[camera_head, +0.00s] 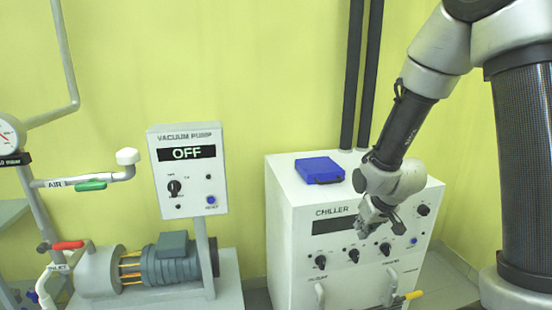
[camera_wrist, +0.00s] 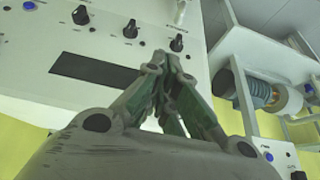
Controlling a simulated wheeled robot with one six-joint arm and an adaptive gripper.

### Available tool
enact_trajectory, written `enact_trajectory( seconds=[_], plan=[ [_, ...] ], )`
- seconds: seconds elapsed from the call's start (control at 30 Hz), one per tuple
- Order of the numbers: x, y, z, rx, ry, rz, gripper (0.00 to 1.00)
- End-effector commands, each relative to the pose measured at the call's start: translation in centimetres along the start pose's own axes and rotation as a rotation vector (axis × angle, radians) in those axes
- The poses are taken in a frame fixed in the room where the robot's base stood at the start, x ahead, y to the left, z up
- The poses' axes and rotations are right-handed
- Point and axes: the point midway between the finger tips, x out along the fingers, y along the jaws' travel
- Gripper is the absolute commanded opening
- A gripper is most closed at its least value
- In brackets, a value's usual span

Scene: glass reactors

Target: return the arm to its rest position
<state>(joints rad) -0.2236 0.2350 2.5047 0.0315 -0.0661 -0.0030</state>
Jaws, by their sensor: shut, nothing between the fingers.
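My arm comes in from the right in the head view and reaches down to the front of the white chiller (camera_head: 285,230). My gripper (camera_head: 362,232) is shut and empty, close in front of the chiller's panel, beside its dark display (camera_head: 330,225). I cannot tell whether it touches the panel. In the wrist view the fingers of my gripper (camera_wrist: 165,62) meet at their tips. The chiller's panel fills the upper left there, with its dark display (camera_wrist: 95,70) and black knobs (camera_wrist: 131,29).
A blue box (camera_head: 318,170) lies on the chiller's top. A vacuum pump panel (camera_head: 188,172) reading OFF stands left of the chiller, above a pump motor (camera_head: 178,262). Pipes with a green valve handle (camera_head: 91,185) are at far left. Two black hoses (camera_head: 352,80) rise behind the chiller.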

Motion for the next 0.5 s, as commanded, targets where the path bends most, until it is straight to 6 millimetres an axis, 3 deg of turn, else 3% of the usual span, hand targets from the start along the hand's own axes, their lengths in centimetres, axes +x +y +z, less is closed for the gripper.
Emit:
enact_trajectory(
  seconds=[0.13,0.3,0.4,0.5],
  plan=[
    [-7.7,1.3,4.9,0.029,-0.222,0.009,0.00],
    [-17.3,2.6,9.8,0.073,-0.358,0.025,0.00],
    [-22.1,3.2,11.8,0.102,-0.359,0.037,0.00],
    [-25.5,3.6,12.7,0.129,-0.294,0.052,0.00]
  ],
)
